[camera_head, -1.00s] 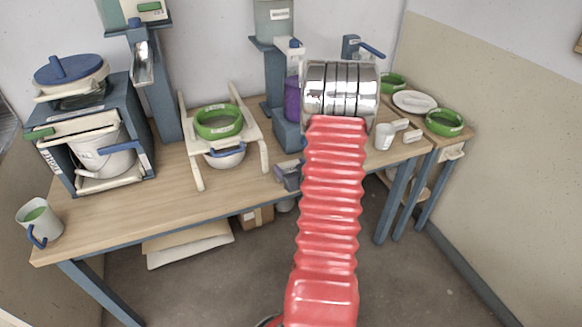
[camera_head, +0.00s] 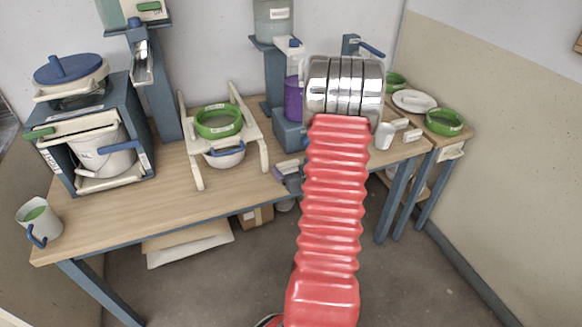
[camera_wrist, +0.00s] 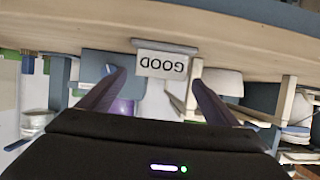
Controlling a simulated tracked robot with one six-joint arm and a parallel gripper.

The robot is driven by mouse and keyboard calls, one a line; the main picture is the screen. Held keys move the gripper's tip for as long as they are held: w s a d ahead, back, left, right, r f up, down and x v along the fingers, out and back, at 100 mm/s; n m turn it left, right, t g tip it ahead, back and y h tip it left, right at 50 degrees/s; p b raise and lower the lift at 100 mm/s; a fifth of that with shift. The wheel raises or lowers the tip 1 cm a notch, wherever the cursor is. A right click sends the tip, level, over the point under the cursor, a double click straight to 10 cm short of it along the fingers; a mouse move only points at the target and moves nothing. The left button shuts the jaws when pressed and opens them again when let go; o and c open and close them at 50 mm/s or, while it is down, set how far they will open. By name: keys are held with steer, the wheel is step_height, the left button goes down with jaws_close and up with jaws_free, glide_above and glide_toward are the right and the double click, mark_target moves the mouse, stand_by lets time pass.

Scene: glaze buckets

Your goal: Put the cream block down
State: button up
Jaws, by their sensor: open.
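A cream block with a white label reading "GOOD" (camera_wrist: 163,64) shows in the wrist view, upside down, by the wood tabletop. My gripper (camera_wrist: 155,78) is open, with one dark finger on each side of the block. There is a gap between each finger and the block, so it is not gripped. I cannot tell whether its underside rests fully on the wood. In the head view my arm hides the block, and part of my gripper (camera_head: 291,180) shows left of the red sleeve at the table's front edge.
The wood table (camera_head: 130,205) is clear at front left. A cream stand with a green ring (camera_head: 218,121) is left of my gripper, and a purple container (camera_head: 293,99) stands behind it. A white cup (camera_head: 384,135) and small cream blocks (camera_head: 412,135) are to the right.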

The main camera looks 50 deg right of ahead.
steer(key=v, duration=1)
steer(key=shift+s, duration=0.2)
steer(key=shift+w+a+r, duration=0.1)
steer(key=shift+r, duration=0.1)
steer(key=w+a+r+n+g+y, duration=0.15)
steer(key=w+a+r, duration=0.25)
steer(key=a+r, duration=0.4)
steer(key=w+a+r+n+g, duration=0.2)
steer(key=w+a+r, duration=0.3)
steer(key=a, duration=0.5)
steer(key=s+a+r+n+y, duration=0.1)
steer(key=s+a, duration=0.3)
steer(key=a, duration=0.4)
steer(key=s+a+r+g+y, duration=0.1)
steer(key=s+a+r+y, duration=0.1)
steer(key=a, duration=0.6)
steer(key=s+a+r+n+g+y, duration=0.1)
steer(key=s+a+r+y, duration=0.1)
steer(key=s+a, duration=0.5)
steer(key=shift+a+r+n, duration=0.35)
steer(key=shift+a+r, duration=0.5)
steer(key=shift+a, duration=0.25)
steer(key=shift+g+y, duration=0.25)
